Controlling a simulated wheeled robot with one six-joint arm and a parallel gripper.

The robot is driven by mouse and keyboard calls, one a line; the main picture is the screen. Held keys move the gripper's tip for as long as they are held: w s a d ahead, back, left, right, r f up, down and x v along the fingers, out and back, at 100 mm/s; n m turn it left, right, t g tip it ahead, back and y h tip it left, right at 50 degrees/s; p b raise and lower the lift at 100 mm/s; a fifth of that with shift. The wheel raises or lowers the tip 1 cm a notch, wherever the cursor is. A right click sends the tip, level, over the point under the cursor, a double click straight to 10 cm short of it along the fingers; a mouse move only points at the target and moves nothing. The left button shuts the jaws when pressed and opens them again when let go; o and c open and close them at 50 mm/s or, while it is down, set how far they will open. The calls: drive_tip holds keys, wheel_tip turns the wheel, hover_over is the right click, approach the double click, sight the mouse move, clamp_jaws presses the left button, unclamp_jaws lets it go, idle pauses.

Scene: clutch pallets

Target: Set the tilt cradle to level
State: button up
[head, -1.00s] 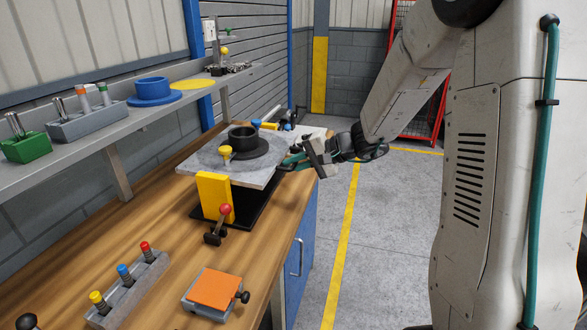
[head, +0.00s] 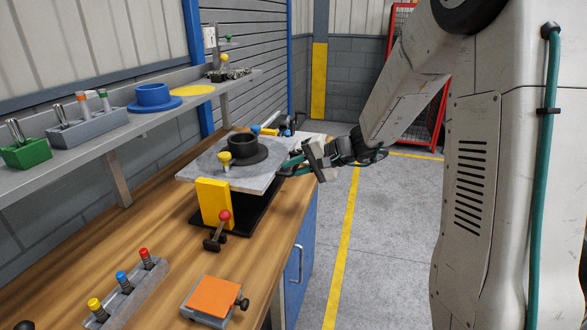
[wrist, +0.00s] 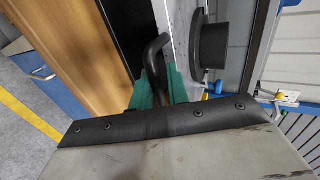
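The tilt cradle is a grey plate (head: 262,181) over a black base (head: 237,222), with a yellow upright (head: 213,203) at its front. The plate looks close to level, but I cannot tell its exact angle. A black flanged hub (head: 243,148) and a yellow-topped pin (head: 224,160) are on the plate. My gripper (head: 299,166) is at the plate's right edge. In the wrist view, its teal fingers (wrist: 160,90) lie either side of a bent black handle (wrist: 155,58) beside the plate and appear shut on it. The exact contact is partly hidden.
A red-knobbed lever (head: 217,231) stands in front of the cradle. A block with coloured pins (head: 133,294) and an orange-topped fixture (head: 214,298) are on the near bench. A shelf (head: 150,131) runs along the wall. The floor to the right is clear.

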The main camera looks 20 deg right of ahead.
drive_tip(key=v, duration=0.7)
drive_tip(key=shift+s+d+r, duration=0.2)
drive_tip(key=shift+d, duration=0.05)
idle(0.3)
drive_tip(key=s+a+r+n+g+h, duration=0.1)
drive_tip(key=s+a+n+g+h, duration=0.1)
drive_tip(key=s, duration=0.8)
drive_tip(key=s+a+r+n+g+h, duration=0.1)
drive_tip(key=s+a+n+g+h, duration=0.1)
drive_tip(key=s, duration=0.8)
drive_tip(key=s+a+r+n+g+h, duration=0.1)
drive_tip(key=s+a+n+h, duration=0.3)
drive_tip(key=s, duration=0.7)
drive_tip(key=shift+r+g+h, duration=0.25)
drive_tip(key=shift+g+h, duration=0.55)
drive_tip(key=shift+g, duration=0.1)
